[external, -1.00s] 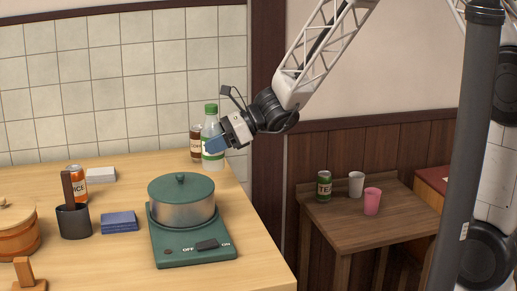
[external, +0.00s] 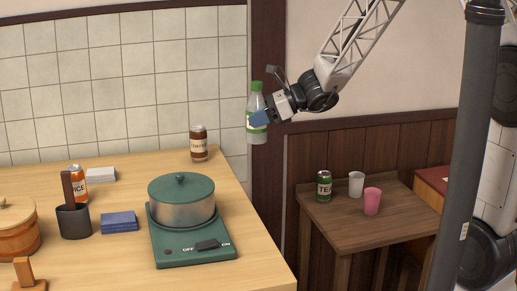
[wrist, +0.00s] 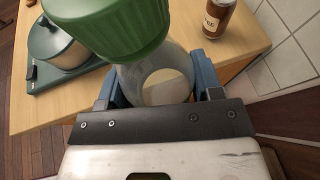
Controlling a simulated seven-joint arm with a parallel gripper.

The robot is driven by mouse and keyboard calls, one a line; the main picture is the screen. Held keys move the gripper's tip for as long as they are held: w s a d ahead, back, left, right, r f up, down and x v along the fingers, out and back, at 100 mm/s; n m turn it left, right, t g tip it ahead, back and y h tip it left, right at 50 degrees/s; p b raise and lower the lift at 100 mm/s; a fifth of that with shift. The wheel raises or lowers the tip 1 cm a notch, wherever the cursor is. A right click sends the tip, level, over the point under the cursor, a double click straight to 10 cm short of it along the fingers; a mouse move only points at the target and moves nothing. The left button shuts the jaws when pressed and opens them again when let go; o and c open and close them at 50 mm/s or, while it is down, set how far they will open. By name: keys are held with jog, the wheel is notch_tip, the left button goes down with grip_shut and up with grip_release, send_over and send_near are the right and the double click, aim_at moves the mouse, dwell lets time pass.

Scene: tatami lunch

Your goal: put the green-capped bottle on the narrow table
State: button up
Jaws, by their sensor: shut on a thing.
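The green-capped bottle (external: 256,124) is clear with a green and white label. My gripper (external: 264,118) is shut on its side and holds it upright in the air, past the right edge of the large light-wood table. In the wrist view the bottle's green cap (wrist: 112,22) is large and close, and the gripper's blue fingers (wrist: 160,85) sit on either side of the clear body. The narrow table (external: 345,237) is dark wood and stands lower, to the right. It bears a green tea can (external: 324,186), a white cup (external: 356,184) and a pink cup (external: 372,201).
The large table (external: 120,262) holds a brown can (external: 198,144), a green pot (external: 181,203) on a burner, blue and white stacks, an orange can (external: 78,183) and a dark holder. A dark post (external: 470,150) stands at right.

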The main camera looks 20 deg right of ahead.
jog(key=w+d+m+t+h, duration=0.1)
jog(key=w+d+m+t, duration=0.15)
jog(key=d, duration=1.05)
jog(key=w+d+m+t, duration=0.1)
jog(key=w+d, duration=0.2)
jog(key=d, duration=0.9)
jog(key=s+d+m+t+h, duration=0.1)
jog(key=s+d+t, duration=0.1)
jog(key=d, duration=1)
jog(key=s+d+m+t+h, duration=0.1)
jog(key=s+d+m+h, duration=0.1)
jog(key=d, duration=1)
notch_tip(320, 180, down, 26)
jog(key=shift+s, duration=0.2)
jog(key=shift+r, duration=0.15)
send_over(385, 190)
jog(key=shift+f, duration=0.75)
jog(key=shift+s, duration=0.1)
jog(key=shift+f, duration=1.75)
